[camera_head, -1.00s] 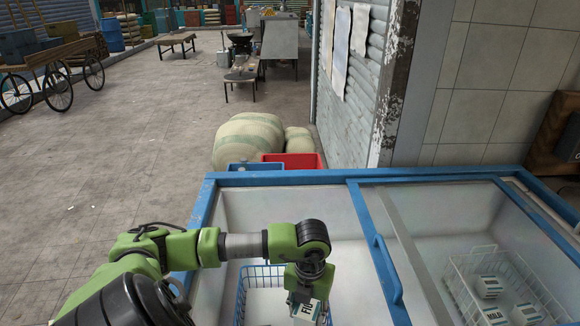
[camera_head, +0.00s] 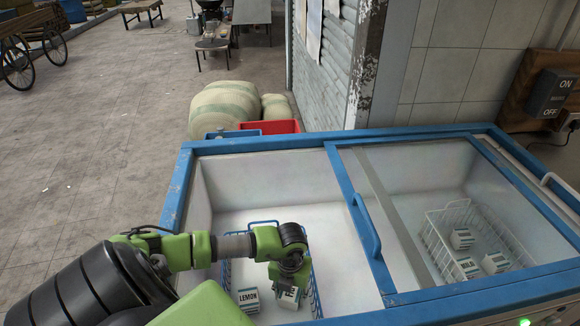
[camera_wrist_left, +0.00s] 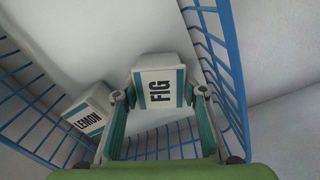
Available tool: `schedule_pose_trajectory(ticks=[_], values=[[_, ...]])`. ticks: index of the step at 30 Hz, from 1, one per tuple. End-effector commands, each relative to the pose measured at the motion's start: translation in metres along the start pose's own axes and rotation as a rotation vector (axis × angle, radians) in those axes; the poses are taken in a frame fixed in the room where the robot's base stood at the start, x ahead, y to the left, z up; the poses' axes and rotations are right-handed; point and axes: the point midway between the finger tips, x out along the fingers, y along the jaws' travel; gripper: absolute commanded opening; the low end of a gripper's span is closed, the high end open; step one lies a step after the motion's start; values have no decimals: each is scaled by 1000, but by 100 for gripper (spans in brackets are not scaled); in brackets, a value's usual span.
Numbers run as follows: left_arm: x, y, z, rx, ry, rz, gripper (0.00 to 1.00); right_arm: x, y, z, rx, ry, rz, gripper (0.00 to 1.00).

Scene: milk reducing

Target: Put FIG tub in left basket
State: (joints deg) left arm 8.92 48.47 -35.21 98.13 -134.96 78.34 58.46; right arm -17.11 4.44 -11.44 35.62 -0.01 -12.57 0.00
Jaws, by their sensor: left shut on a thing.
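The FIG tub (camera_wrist_left: 159,90), white and teal with a black label, is between the fingers of my left gripper (camera_wrist_left: 158,97) in the left wrist view. In the head view the left gripper (camera_head: 290,284) is inside the left basket, a blue wire basket (camera_head: 314,285), with the FIG tub (camera_head: 289,298) at its fingertips. The gripper is shut on the tub. The basket (camera_wrist_left: 215,45) surrounds the tub in the wrist view. Whether the tub touches the basket floor is hard to tell. A LEMON tub (camera_head: 248,299) sits in the same basket, left of the FIG tub. My right gripper is not in view.
The freezer has a blue frame (camera_head: 262,141) and a glass lid with a blue handle (camera_head: 366,228) over its right part. Under the glass, a white wire basket (camera_head: 432,240) holds several tubs, one a MILK tub (camera_head: 463,269). Red and blue crates and sacks stand behind.

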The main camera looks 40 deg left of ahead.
Motion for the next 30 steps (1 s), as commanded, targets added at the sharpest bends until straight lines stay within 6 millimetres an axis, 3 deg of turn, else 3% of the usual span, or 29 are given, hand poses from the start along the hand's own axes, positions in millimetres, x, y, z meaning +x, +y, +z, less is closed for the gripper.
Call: schedule_pose_trajectory(ticks=[6, 7, 9, 22, 30], values=[[3, 0, 0, 0, 0, -1, 14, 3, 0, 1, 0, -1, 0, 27], [3, 0, 0, 0, 0, 0, 41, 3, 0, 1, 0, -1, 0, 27], [2, 0, 0, 0, 0, 0, 55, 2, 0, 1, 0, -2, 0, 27], [-5, 0, 1, 1, -2, -1, 55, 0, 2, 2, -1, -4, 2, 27], [-56, 0, 2, 2, -5, -2, 55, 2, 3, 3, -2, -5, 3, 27]])
